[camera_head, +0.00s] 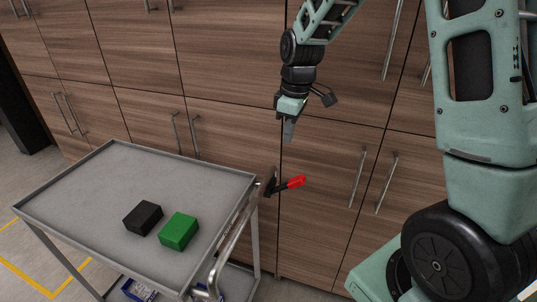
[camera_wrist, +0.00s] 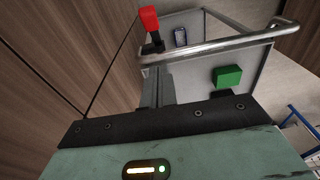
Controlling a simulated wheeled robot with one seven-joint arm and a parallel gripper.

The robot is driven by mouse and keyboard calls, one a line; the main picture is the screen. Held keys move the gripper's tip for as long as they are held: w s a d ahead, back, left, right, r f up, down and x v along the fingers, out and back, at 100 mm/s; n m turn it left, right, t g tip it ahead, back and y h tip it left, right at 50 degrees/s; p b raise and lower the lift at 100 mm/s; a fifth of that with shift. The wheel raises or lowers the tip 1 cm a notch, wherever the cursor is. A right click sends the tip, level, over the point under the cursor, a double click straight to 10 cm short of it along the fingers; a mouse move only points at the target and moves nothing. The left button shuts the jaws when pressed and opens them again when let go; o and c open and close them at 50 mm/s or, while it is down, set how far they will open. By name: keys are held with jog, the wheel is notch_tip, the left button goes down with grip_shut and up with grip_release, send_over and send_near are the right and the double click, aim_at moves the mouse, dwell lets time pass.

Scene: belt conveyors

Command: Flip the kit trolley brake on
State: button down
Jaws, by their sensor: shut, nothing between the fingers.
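The kit trolley (camera_head: 85,190) is a grey metal cart with a flat top tray and a tubular handle (camera_head: 229,240) at its right end. Its brake is a lever with a red grip (camera_head: 291,183) on a dark mount at the trolley's right corner, sticking out to the right. The red grip also shows in the wrist view (camera_wrist: 149,18), at the top, beyond the fingers. My gripper (camera_head: 288,132) is shut and empty. It points down, above the red lever and apart from it. In the wrist view the closed fingers (camera_wrist: 156,85) lie just short of the lever's dark base.
A black block (camera_head: 143,218) and a green block (camera_head: 179,231) sit on the tray. Blue bins (camera_head: 139,290) are on the lower shelf. Wooden cabinets (camera_head: 235,120) with bar handles stand close behind the trolley and arm. Free floor shows at the left.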

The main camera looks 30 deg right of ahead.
jog(key=shift+w+d, duration=0.5)
jog(key=shift+d, duration=0.05)
jog(key=p, duration=0.3)
send_over(292, 179)
jog(key=w+a, duration=0.2)
jog(key=f, duration=0.9)
jog(key=shift+s+d+f, duration=0.15)
jog(key=shift+s+f, duration=0.1)
jog(key=shift+f, duration=0.15)
jog(key=shift+s+d+f+p, duration=0.45)
jog(key=shift+s+d+f, duration=0.2)
jog(key=shift+f, duration=0.25)
jog(key=shift+s+d+f, duration=0.1)
jog(key=shift+s+f, duration=0.15)
jog(key=shift+f, duration=0.4)
jog(key=shift+d+f, duration=0.15)
jog(key=shift+d, duration=0.05)
